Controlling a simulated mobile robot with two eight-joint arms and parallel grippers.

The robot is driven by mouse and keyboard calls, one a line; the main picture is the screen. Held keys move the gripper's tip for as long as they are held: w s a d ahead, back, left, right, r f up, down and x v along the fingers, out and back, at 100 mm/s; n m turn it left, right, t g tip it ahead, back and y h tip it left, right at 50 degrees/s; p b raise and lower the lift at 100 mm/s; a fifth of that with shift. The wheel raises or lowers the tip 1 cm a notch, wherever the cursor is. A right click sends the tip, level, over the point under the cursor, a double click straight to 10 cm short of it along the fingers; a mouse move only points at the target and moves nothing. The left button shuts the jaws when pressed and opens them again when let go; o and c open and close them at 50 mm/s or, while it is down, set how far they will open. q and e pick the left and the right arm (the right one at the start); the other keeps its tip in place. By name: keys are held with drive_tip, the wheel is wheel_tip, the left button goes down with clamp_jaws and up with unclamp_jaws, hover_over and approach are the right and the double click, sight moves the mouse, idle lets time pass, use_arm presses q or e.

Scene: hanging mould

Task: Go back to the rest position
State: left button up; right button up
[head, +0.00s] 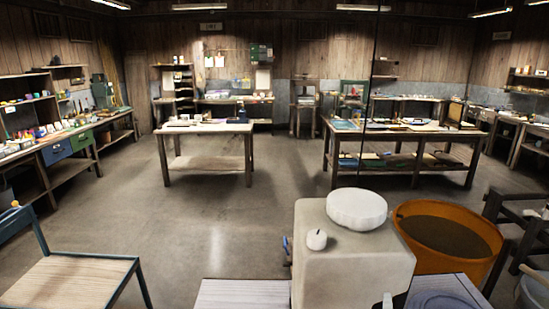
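Neither of my grippers shows in the head view, and no arm of mine can be made out. No mould can be picked out for certain. A thin dark line like a cord (372,75) runs down from the top of the picture, and its lower end is lost near the right-hand table. In the front stands a large beige container (340,262) with a wide white lid (357,209) and a small white cap (317,239).
An orange tub (425,262) stands right of the container. A wooden-topped stool or table (70,283) is at front left. Two worktables, a left one (205,130) and a right one (400,141), stand farther back. Benches line the walls. The middle floor (215,220) is clear.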

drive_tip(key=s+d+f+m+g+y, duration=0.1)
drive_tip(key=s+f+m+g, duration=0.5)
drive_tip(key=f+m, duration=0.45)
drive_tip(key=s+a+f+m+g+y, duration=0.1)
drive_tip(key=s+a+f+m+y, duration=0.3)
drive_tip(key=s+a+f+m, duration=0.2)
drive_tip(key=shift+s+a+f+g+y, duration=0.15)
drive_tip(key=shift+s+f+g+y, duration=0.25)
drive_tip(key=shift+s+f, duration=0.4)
